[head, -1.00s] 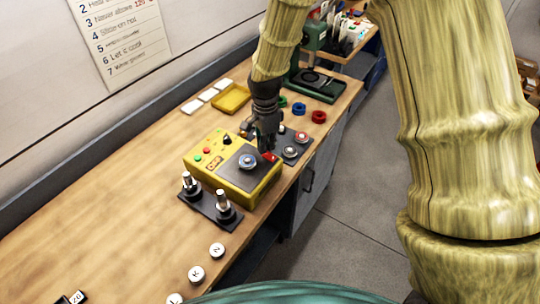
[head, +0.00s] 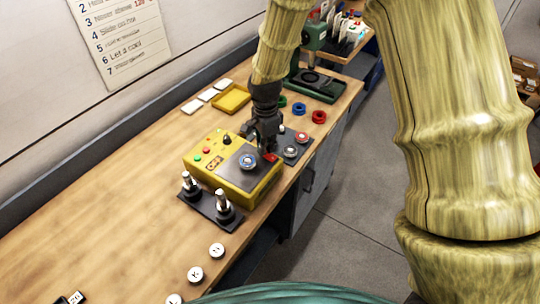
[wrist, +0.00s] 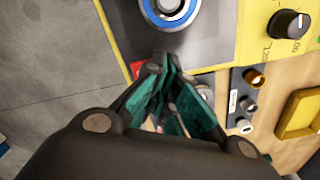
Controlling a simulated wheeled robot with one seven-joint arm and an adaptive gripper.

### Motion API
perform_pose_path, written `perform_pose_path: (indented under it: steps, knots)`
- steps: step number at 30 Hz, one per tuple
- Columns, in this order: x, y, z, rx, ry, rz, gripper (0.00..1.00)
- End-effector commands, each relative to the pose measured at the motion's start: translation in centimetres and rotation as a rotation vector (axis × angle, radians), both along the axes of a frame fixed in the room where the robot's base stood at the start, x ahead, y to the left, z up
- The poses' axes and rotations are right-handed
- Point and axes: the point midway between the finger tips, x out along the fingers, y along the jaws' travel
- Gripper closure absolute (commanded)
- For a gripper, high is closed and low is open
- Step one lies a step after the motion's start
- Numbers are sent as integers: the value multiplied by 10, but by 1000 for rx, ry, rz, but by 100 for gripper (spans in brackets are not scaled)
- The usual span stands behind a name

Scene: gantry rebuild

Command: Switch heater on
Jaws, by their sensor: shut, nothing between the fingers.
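The heater is a yellow box (head: 262,192) on the wooden bench, with a grey top plate bearing a blue-ringed disc (head: 248,161). Its left panel has a green button, a red button, a small display and a dark knob (head: 227,140); the knob also shows in the wrist view (wrist: 288,24). A red switch (head: 270,157) sits at the plate's far right corner and is partly visible in the wrist view (wrist: 136,68). My gripper (head: 267,149) is shut and empty, with its tips just beside or over the red switch. Whether they touch it is hidden.
A dark pad (head: 290,153) with round metal parts lies just right of the gripper. A black stand with two metal posts (head: 222,202) is in front of the heater. Behind are a yellow tray (head: 232,98), coloured rings and a green press. The bench's left front is mostly clear.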

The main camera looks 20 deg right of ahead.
Motion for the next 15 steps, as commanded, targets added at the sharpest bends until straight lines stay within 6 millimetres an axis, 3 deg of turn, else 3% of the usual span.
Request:
perform_pose_path:
  steps: [15]
  knots:
    - [0,0,-6,0,0,0,100]
